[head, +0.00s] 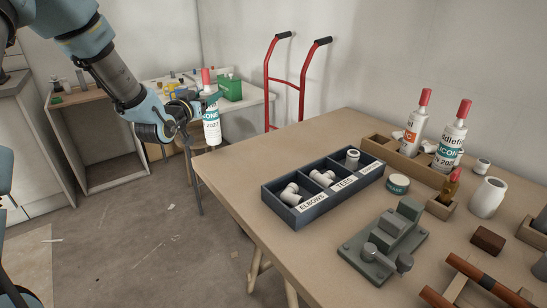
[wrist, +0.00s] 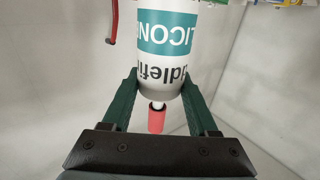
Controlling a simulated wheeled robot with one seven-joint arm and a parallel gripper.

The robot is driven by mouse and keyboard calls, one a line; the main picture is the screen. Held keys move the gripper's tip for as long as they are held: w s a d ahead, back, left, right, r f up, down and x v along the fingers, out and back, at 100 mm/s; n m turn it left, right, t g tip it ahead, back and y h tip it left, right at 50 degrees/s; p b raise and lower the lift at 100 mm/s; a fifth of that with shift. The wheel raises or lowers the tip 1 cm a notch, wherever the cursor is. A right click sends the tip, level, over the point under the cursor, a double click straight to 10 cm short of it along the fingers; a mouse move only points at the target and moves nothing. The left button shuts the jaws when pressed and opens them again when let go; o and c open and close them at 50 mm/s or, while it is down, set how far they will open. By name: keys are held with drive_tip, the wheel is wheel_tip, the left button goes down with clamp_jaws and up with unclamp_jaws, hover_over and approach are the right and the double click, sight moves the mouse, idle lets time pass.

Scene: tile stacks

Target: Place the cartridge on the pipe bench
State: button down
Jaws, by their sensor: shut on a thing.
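My gripper (head: 201,108) is shut on a white silicone cartridge (head: 211,129) with a teal label band and a red nozzle cap. I hold it upright in the air, off the left far corner of the bench. In the wrist view the cartridge (wrist: 168,50) sits between the two dark green fingers (wrist: 160,95), its red cap toward the gripper body. The pipe bench (head: 330,246) is the wooden table on the right. It is not in the wrist view.
On the bench are a dark tray (head: 290,217) of pipe fittings, a wooden holder (head: 408,166) with two cartridges, a round tin (head: 398,184), a grey vise (head: 380,245) and a white pipe piece (head: 488,198). The bench's left front area is bare. A red hand truck (head: 303,85) stands behind.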

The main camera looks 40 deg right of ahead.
drive_tip(key=s+d+r+m+g+h+b, duration=0.1)
drive_tip(key=s+d+r+m+g+h, duration=0.35)
drive_tip(key=s+d, duration=1.15)
wheel_tip(320, 180, down, 8)
drive_tip(key=g+y+p, duration=0.1)
drive_tip(key=g, duration=0.1)
drive_tip(key=shift+s+r+g+y+p, duration=0.15)
drive_tip(key=shift+s+g+y+p, duration=0.15)
drive_tip(key=shift+g+y, duration=0.05)
drive_tip(key=shift+m, duration=0.25)
drive_tip(key=shift+c, duration=0.8)
unclamp_jaws()
drive_tip(key=s+a+b, duration=0.1)
drive_tip(key=a+b, duration=0.1)
drive_tip(key=a, duration=1)
drive_tip(key=shift+s+b, duration=0.35)
drive_tip(key=shift+b, duration=0.05)
